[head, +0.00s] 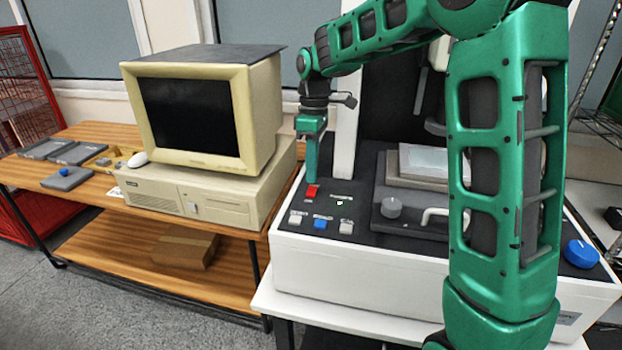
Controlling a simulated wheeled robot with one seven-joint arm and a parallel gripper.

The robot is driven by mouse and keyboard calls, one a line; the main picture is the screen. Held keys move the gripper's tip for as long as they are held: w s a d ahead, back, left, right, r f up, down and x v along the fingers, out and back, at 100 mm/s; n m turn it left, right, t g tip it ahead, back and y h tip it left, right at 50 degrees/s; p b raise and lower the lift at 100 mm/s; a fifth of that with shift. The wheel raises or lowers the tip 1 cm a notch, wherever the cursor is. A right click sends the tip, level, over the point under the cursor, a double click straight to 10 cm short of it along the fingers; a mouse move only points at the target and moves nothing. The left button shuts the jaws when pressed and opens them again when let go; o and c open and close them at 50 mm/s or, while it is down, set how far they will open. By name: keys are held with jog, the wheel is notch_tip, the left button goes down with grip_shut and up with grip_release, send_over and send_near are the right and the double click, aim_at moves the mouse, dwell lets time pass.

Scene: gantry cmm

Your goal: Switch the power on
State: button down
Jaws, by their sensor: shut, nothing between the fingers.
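A red switch (312,191) sits at the panel's upper left. A small green light (340,203) glows to the right of it. Below are a white button (297,217), a blue button (322,222) and another white button (346,227). My gripper (311,180) is shut and empty, pointing down right at the red switch. I cannot tell whether its tip touches the switch. My green arm hides part of the machine's right side.
A beige computer with a monitor (262,115) stands on a wooden table (60,190) close to the left. A cardboard box (186,250) lies on the lower shelf.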

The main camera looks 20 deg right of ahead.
aim_at(311, 194)
notch_tip(311, 194, up, 11)
jog(key=s, duration=0.1)
jog(key=shift+a, duration=0.35)
jog(key=s+d+f+m, duration=0.1)
jog(key=s+d+m, duration=0.2)
jog(key=s, duration=0.3)
jog(key=s+d+f+m, duration=0.2)
jog(key=s+d+m, duration=0.2)
jog(key=s+d, duration=0.1)
jog(key=s+d+f+m, duration=0.2)
jog(key=s+d+m, duration=0.1)
jog(key=s+d, duration=0.2)
jog(key=shift+s+d+f+t+h, duration=0.1)
jog(key=shift+s+t+h, duration=0.25)
jog(key=shift+s, duration=0.85)
jog(key=s+d+f+m, duration=0.2)
jog(key=s+f+m, duration=0.1)
jog(key=s, duration=0.4)
jog(key=s+d+f+m, duration=0.2)
jog(key=s+f+m, duration=0.2)
jog(key=s, duration=0.4)
jog(key=shift+s+f+m, duration=0.3)
jog(key=shift+f, duration=0.2)
jog(key=shift+w, duration=0.15)
jog(key=shift+w+f, duration=0.25)
jog(key=shift+w, duration=0.25)
